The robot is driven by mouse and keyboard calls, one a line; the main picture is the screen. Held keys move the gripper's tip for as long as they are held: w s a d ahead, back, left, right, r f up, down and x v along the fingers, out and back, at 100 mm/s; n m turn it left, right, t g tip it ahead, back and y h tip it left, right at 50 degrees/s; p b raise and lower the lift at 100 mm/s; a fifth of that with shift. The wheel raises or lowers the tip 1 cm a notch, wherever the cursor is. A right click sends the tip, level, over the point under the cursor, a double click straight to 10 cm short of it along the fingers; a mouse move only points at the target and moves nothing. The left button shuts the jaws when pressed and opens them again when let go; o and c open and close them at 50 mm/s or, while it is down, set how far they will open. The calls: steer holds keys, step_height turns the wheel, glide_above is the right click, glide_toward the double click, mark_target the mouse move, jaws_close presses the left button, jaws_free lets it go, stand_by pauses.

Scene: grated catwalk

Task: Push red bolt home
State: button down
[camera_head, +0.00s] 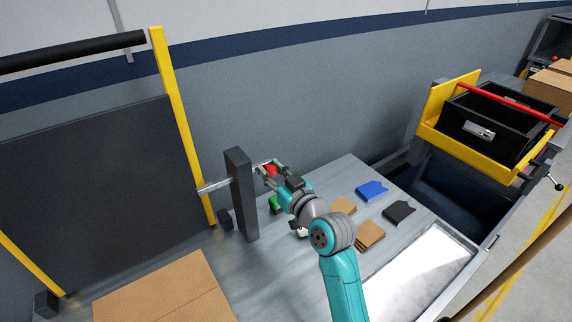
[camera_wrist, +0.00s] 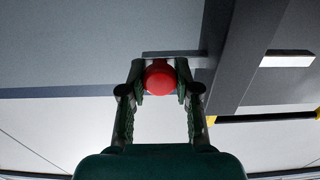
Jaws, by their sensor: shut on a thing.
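The red bolt shows as a round red knob (camera_head: 270,171) at the right end of a silver rod (camera_head: 214,186). The rod shows on both sides of a dark upright post (camera_head: 241,195), and its left end reaches the yellow post of the gate. My gripper (camera_head: 273,174) is shut on the red knob, just right of the dark post. In the wrist view the red knob (camera_wrist: 159,77) sits between the two fingertips, with a finger against each side. The rod behind the knob is mostly hidden there.
A dark panel (camera_head: 95,185) with yellow posts stands at the left. A green object (camera_head: 275,203) lies below my gripper. Blue (camera_head: 371,191), black (camera_head: 399,212) and brown flat pieces lie on the grey surface. A black crate (camera_head: 495,125) sits in a yellow holder at right.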

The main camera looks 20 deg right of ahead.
steer(key=shift+s+a, duration=0.25)
steer(key=shift+a, duration=0.45)
steer(key=c, duration=0.8)
jaws_free()
steer(key=shift+a, duration=0.1)
steer(key=shift+c, duration=0.2)
steer(key=v, duration=0.8)
